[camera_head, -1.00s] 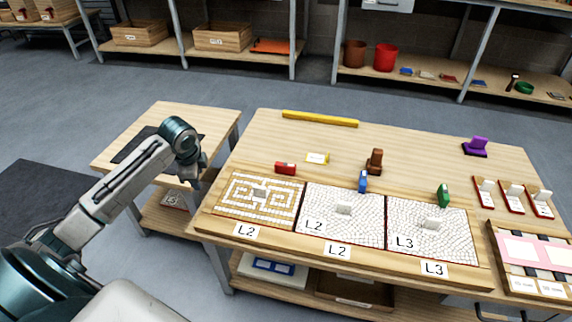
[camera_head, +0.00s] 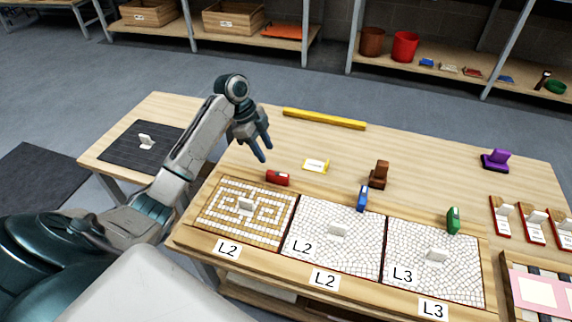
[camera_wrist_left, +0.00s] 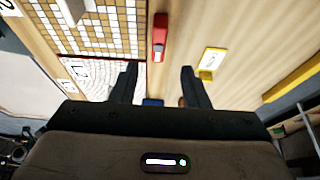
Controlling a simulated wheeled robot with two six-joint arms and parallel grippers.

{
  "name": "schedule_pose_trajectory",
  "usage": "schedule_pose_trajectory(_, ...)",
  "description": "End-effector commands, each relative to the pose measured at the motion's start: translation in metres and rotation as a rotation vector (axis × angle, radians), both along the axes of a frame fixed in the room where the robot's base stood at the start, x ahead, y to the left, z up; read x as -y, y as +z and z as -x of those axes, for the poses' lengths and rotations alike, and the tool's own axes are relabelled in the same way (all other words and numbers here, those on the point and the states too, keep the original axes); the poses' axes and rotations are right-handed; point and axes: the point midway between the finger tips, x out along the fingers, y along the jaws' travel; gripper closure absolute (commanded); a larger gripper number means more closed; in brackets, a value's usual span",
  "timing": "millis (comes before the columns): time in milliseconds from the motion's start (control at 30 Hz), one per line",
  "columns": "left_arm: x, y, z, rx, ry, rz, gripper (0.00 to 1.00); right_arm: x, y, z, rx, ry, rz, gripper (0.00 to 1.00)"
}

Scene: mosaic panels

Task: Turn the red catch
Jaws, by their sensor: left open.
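The red catch (camera_head: 278,178) lies flat at the back edge of the left, brown-and-white mosaic panel (camera_head: 203,212). In the left wrist view the red catch (camera_wrist_left: 160,38) shows ahead of the fingers, nearer the left one, with a grey patch on it. My left gripper (camera_head: 265,151) is open and empty, above the table behind and left of the red catch, fingers pointing down. It also shows in the left wrist view (camera_wrist_left: 158,80), apart from the catch. My right gripper is not in view.
A blue catch (camera_head: 362,199) and a green catch (camera_head: 453,220) stand at the two white panels. A yellow-edged card (camera_head: 316,166) and a brown block (camera_head: 379,174) lie behind.

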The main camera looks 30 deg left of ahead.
Motion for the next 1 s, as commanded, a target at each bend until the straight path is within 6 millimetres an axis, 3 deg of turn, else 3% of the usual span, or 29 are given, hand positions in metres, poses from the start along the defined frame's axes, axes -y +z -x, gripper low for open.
schedule_pose_trajectory(167,0.008,-0.017,-0.001,-0.004,-0.001,0.004,0.58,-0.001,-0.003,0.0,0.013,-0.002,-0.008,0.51)
schedule_pose_trajectory(600,0.036,-0.088,-0.008,-0.003,0.0,0.003,0.58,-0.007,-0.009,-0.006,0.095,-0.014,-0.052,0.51)
schedule_pose_trajectory(1000,0.041,-0.1,-0.009,-0.001,0.0,0.0,0.58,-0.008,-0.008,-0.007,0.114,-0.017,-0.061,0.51)
